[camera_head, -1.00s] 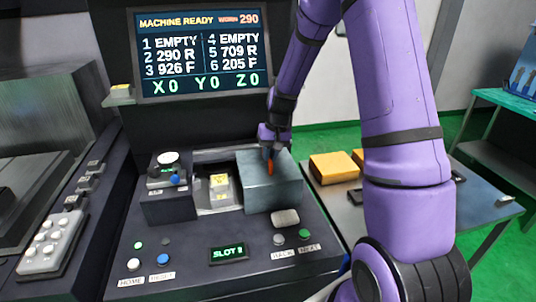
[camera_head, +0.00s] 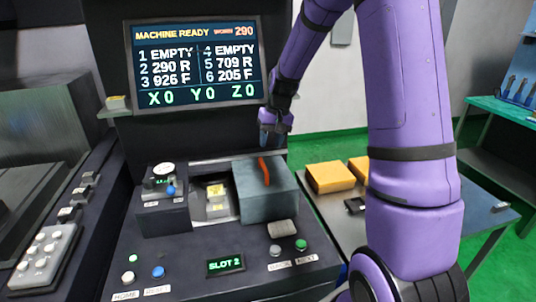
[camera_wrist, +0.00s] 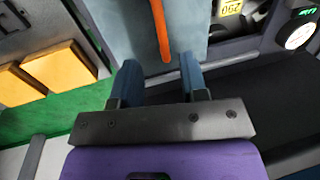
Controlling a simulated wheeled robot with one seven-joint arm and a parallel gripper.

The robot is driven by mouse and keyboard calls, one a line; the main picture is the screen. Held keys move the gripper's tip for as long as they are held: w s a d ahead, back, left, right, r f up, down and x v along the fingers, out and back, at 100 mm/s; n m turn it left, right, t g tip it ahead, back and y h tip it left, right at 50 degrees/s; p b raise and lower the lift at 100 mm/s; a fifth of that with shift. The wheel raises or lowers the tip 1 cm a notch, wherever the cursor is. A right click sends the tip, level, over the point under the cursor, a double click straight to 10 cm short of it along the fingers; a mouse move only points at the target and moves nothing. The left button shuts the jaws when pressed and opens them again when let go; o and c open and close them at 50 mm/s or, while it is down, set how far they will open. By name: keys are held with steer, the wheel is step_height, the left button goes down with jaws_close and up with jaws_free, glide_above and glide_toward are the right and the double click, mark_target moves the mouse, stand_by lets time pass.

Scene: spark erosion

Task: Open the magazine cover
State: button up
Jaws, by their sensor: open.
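The magazine cover (camera_head: 268,200) is a grey-blue box lid with an orange handle (camera_head: 264,171) on top. It stands at the right of the magazine opening (camera_head: 214,196), where a yellow-labelled block (camera_head: 216,191) shows uncovered. My gripper (camera_head: 273,134) is above and behind the cover, apart from the handle. In the wrist view my gripper (camera_wrist: 156,78) has its two blue fingers spread with nothing between them. The orange handle (camera_wrist: 161,30) lies just beyond the fingertips, and the cover (camera_wrist: 122,25) is under it.
A screen (camera_head: 197,62) reads "MACHINE READY". A gauge block (camera_head: 163,197) stands left of the opening. Buttons and a "SLOT 2" display (camera_head: 225,265) are in front. Orange blocks (camera_head: 330,177) lie on a side table to the right. The air above the panel is free.

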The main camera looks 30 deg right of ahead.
steer(key=shift+s+d+r, duration=0.1)
steer(key=shift+d+r, duration=0.05)
steer(key=shift+r, duration=0.45)
steer(key=shift+d+r, duration=0.1)
steer(key=shift+r, duration=0.5)
steer(key=s+a+r+n+t+h, duration=0.1)
steer(key=s+a+r, duration=0.3)
steer(key=s+r, duration=0.2)
steer(key=s+a+r+n+t, duration=0.1)
steer(key=s+a+r, duration=0.2)
steer(key=s+r, duration=0.4)
steer(key=s+a+r+t, duration=0.1)
steer(key=s+a, duration=0.1)
steer(key=s, duration=0.6)
steer(key=s+a+r+n+t+h, duration=0.1)
steer(key=s+r, duration=0.1)
steer(key=s, duration=0.7)
steer(key=shift+a+r+n+t, duration=0.3)
steer(key=shift+a, duration=0.1)
